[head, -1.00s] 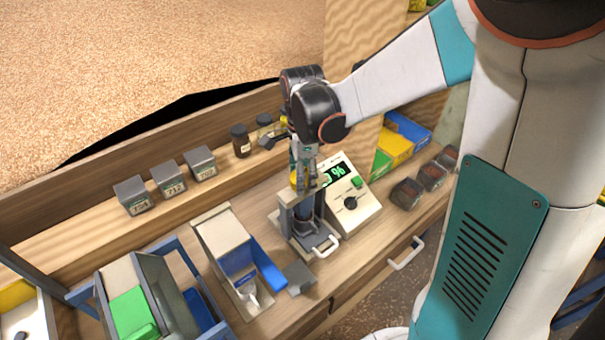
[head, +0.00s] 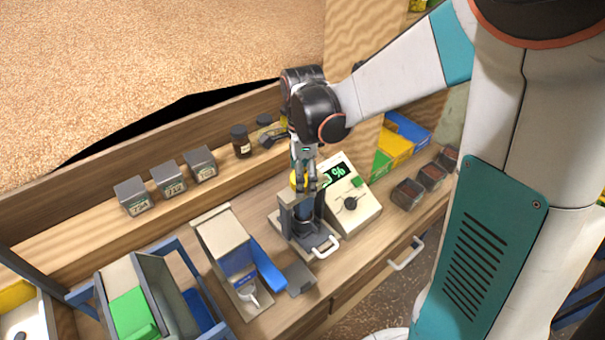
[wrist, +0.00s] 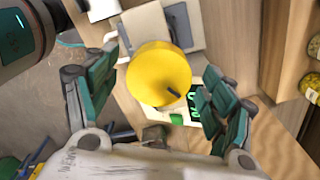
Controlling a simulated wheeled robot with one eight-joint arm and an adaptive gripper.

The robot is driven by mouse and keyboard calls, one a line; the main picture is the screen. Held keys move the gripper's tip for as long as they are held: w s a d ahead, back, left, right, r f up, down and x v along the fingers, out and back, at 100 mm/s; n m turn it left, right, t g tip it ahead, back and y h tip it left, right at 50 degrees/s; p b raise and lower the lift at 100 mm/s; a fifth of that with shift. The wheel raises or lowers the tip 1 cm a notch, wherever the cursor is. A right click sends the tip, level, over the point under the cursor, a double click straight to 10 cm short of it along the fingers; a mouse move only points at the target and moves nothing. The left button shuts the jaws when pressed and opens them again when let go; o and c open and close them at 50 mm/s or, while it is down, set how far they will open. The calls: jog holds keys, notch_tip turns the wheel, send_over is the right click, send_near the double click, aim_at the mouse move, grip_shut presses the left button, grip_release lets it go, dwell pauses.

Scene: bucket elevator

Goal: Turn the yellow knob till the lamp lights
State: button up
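The yellow knob (wrist: 155,68) is a round disc with a short dark mark on its face. It sits on top of a small grey press-like device (head: 305,222) on the bench. My gripper (wrist: 160,80) is open over the knob, with one finger on each side and gaps showing in the wrist view. In the head view my gripper (head: 306,172) points down and hides part of the knob. Beside it stands a cream meter box (head: 362,207) with a green-lit percent display (head: 337,173), a green square (head: 357,182) and a dark dial. I cannot tell which part is the lamp.
A hopper with a blue side (head: 232,245) stands left of the device. Small dark boxes (head: 168,179) and jars (head: 240,141) line the back ledge. Dark containers (head: 407,194) stand to the right. A drawer handle (head: 406,255) sticks out at the front.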

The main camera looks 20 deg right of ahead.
notch_tip(320, 180, up, 12)
dwell(0.7)
jog(key=shift+s, duration=0.15)
jog(key=s+f+n+t+b, duration=0.4)
jog(key=s+n+t, duration=0.3)
jog(key=s+n, duration=0.7)
jog(key=n, duration=0.6)
jog(key=shift+s, duration=0.35)
jog(key=shift+d, duration=0.15)
